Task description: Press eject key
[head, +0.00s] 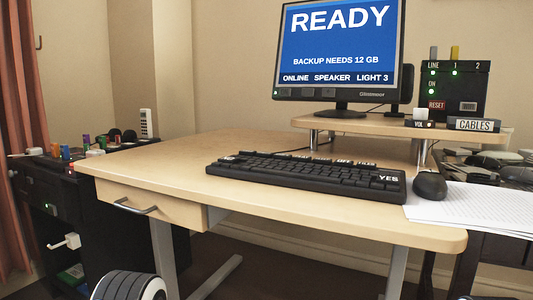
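A black keyboard (300,176) lies on the light wooden desk (180,160), in front of the monitor. A large white YES label (388,179) shows at its right end. Several white-labelled keys stand along its back edge, seen at a flat angle. Their words are too small to read surely, so I cannot tell which key is eject. The monitor (338,45) shows READY, "BACKUP NEEDS 12 GB" and "ONLINE SPEAKER LIGHT 3" on blue. Neither of my grippers is in view, and nothing covers the keyboard.
A black mouse (430,186) and white papers (475,208) lie right of the keyboard. A raised shelf (400,126) holds a black LINE box (455,88) with a RESET label and a CABLES block (473,125). A dark cabinet (50,185) stands left. The desk's left top is clear.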

